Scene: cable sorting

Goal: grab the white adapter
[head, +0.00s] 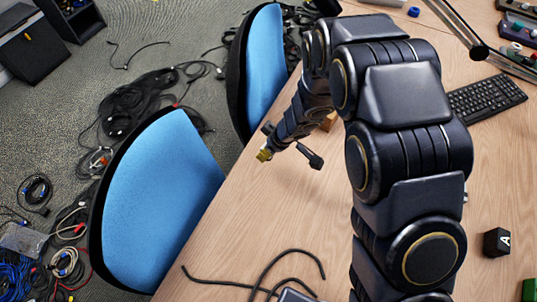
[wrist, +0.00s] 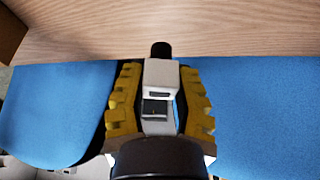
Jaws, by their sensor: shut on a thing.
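The white adapter (wrist: 161,76) shows in the middle of the wrist view. It is a white block with a dark slot in its near face and a black end pointing toward the top of the picture. My gripper (wrist: 159,94) has its yellow ridged pads on the adapter's left and right sides and is shut on it. In the head view my gripper (head: 265,154) is by the left edge of the wooden table, close to the blue chairs. I cannot make out the adapter in the head view.
Two blue chairs (head: 158,205) (head: 264,65) stand along the table's (head: 240,215) left edge. Black cables (head: 270,270) lie on the table front. A keyboard (head: 487,104) and a black lettered cube (head: 497,242) are on the right. Tangled cables (head: 125,105) cover parts of the floor.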

